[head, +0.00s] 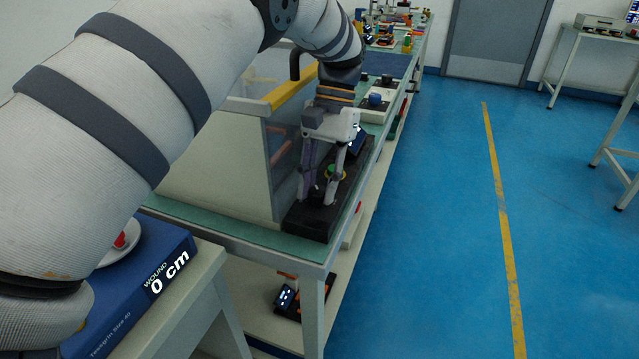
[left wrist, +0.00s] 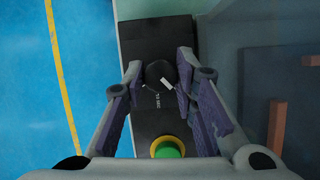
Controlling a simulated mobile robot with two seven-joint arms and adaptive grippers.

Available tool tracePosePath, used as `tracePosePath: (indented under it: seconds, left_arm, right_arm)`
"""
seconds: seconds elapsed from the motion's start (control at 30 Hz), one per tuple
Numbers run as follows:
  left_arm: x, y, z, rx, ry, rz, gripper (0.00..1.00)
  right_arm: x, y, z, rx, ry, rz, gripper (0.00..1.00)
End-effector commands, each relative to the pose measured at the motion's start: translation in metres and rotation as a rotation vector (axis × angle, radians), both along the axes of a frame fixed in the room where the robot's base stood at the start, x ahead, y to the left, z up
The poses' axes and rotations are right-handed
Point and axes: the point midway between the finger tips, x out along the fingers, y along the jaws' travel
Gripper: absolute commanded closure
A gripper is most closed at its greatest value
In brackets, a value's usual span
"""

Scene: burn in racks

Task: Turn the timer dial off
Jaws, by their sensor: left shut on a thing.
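The timer dial (left wrist: 157,72) is a round black knob with a white mark that slants toward the lower right in the left wrist view. It sits on a black control box (left wrist: 155,35), which stands on the bench edge in the head view (head: 312,222). My left gripper (head: 318,198) points down over the box, with its fingers on either side of the dial. Small white print shows beside the knob. In the head view the fingers largely hide the dial. My right gripper is not in view.
A green button with a yellow ring (left wrist: 167,148) is on the same box, close to the fingers. A clear-walled enclosure with a yellow edge (head: 292,88) stands beside the box. A blue box (head: 150,275) lies at lower left.

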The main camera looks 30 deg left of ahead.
Motion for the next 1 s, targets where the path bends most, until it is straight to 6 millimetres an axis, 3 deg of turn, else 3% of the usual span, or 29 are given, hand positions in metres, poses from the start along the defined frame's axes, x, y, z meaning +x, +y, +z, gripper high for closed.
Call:
tracePosePath:
  seconds: [0.7, 0.73, 0.8, 1.0]
  left_arm:
    - [-0.0002, 0.0002, -0.0010, 0.000, 0.001, 0.064, 1.00]
    - [-0.0002, 0.0002, -0.0010, 0.000, 0.001, 0.064, 0.67]
    - [-0.0002, 0.0002, -0.0009, 0.000, 0.001, 0.064, 0.54]
    - [-0.0001, 0.0003, -0.0005, 0.000, 0.001, 0.064, 0.54]
  right_arm:
    - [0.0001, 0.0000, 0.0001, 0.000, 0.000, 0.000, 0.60]
    - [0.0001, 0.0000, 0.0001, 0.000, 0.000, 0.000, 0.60]
    - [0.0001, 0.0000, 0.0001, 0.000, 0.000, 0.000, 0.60]
    - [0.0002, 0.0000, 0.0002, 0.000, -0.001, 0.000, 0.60]
